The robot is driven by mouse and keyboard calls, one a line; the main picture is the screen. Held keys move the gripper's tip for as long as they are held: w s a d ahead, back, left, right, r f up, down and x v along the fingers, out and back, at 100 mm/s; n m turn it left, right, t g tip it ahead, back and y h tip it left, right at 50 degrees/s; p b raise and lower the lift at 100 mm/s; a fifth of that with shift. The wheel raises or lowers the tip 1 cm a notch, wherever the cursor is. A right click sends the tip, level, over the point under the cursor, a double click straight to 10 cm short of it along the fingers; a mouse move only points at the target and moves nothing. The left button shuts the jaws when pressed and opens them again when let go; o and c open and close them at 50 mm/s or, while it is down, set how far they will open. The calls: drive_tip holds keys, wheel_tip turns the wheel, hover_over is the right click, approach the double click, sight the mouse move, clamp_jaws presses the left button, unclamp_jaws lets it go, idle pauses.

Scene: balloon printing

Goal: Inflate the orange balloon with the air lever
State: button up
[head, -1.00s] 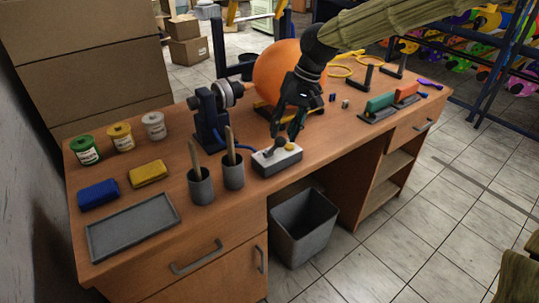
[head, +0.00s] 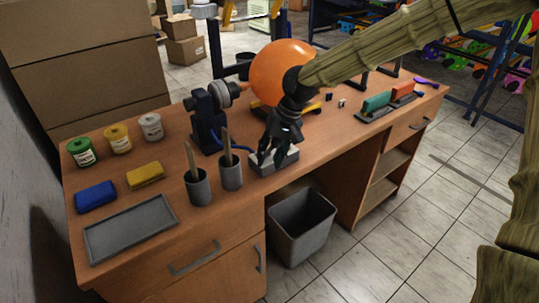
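The orange balloon (head: 275,68) is large and round at the back of the wooden desk, beside the dark blue pump stand (head: 209,122) with its silver nozzle (head: 225,95). A grey control box (head: 287,165) sits near the desk's front edge, joined by a blue hose to the stand. My gripper (head: 267,158) points down over this box, its dark fingers apart and low at its top. The fingers hide the air lever, so I cannot tell whether they touch it. My wrist covers the balloon's lower right part.
Two grey cups (head: 199,187) with wooden sticks stand just left of the box. Blue and yellow sponges, a grey tray (head: 130,228) and paint jars lie farther left. Green and red blocks (head: 377,103) are at right. A grey bin (head: 302,228) stands below.

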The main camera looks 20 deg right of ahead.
drive_tip(key=shift+c, duration=0.2)
clamp_jaws()
